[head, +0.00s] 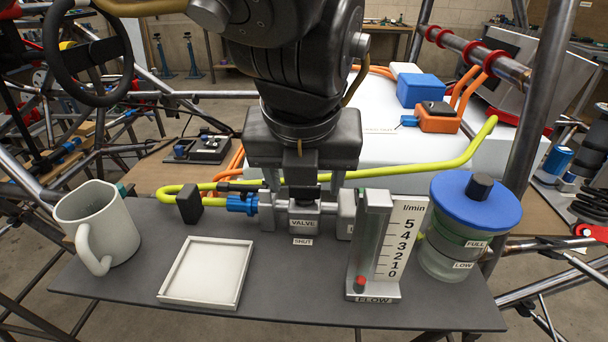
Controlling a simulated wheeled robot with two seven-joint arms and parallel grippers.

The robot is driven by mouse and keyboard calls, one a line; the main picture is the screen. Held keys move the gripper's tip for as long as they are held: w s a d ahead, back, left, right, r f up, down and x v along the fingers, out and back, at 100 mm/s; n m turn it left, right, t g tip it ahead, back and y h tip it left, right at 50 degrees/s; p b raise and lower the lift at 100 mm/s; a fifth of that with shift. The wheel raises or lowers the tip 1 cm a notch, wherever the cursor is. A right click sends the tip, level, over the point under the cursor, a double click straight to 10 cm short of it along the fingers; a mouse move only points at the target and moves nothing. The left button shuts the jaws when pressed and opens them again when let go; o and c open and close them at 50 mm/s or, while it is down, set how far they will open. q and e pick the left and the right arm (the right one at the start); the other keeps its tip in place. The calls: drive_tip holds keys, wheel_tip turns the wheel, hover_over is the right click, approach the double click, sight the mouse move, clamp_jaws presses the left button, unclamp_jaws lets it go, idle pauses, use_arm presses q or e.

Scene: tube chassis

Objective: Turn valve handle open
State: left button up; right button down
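The valve (304,222) is a grey block labelled VALVE, set in the line at the back of the dark shelf. A SHUT label sits just below it. Its dark handle (303,192) is on top and partly hidden by my gripper; a dark bar reaches left from there, roughly along the line. My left gripper (304,186) points down from above, directly over the valve. Its two fingers are spread apart, one on each side of the handle's middle, with a gap visible between them. I cannot tell whether either finger touches the handle. My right gripper is not in view.
A flow meter (371,245) with a red knob stands right of the valve, and a blue-lidded jar (465,235) beyond it. A white mug (97,228) and a shallow white tray (206,272) are left. A yellow-green hose (420,168) runs behind. The shelf's front is mostly bare.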

use_arm(q)
drive_tip(key=shift+s+r, duration=0.15)
drive_tip(key=shift+r, duration=0.35)
drive_tip(key=p+v, duration=0.2)
drive_tip(key=v, duration=0.7)
drive_tip(key=shift+r, duration=0.35)
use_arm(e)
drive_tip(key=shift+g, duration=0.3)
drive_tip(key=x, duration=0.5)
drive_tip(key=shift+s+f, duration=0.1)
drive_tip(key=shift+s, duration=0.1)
use_arm(q)
drive_tip(key=shift+s, duration=0.15)
